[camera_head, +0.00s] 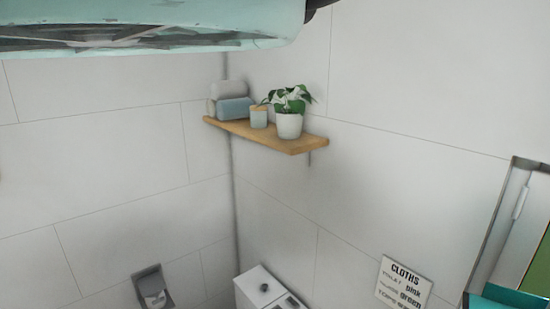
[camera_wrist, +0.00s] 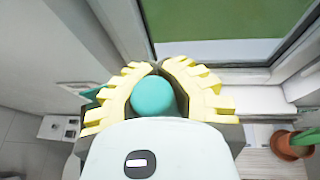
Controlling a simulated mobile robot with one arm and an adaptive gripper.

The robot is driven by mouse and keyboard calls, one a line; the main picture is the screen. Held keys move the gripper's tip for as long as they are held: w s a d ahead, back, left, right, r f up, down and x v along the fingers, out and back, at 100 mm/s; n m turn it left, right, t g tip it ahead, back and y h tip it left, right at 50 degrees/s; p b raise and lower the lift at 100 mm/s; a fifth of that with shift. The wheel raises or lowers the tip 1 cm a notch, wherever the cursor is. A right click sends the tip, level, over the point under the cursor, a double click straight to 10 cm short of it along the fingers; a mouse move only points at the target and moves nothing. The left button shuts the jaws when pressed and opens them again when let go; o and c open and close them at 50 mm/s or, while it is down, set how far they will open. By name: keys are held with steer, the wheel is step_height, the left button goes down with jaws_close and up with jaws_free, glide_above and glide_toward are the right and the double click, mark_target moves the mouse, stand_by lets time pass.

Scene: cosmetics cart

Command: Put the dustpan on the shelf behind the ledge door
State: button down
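In the wrist view, the yellow ribbed fingers of my gripper (camera_wrist: 156,70) are closed around a rounded teal piece (camera_wrist: 152,95). It looks like the dustpan's handle seen end-on; a small teal bit also shows left of the fingers. Most of the dustpan is hidden behind my gripper. In the head view, a teal piece (camera_head: 508,294) shows at the bottom right corner, cut off by the edge; I cannot tell if it is the dustpan. I cannot make out a ledge door or the shelf behind it in either view.
A window (camera_wrist: 210,22) with green outside and a pale ledge (camera_wrist: 250,100) are near my gripper. A potted plant (camera_wrist: 293,143) is at the right. A wooden wall shelf (camera_head: 284,139) holds towels, a jar and a plant. A cloths sign (camera_head: 403,284) is on the wall.

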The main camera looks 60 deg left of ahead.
steer(key=shift+s+a+f+m+h, duration=0.15)
steer(key=shift+f+m+h, duration=0.4)
steer(key=shift+h, duration=0.15)
steer(key=shift+s+a+f+m+h, duration=0.1)
steer(key=shift+s+f+m+h, duration=0.05)
steer(key=shift+f+m+h, duration=0.5)
stand_by(1.1)
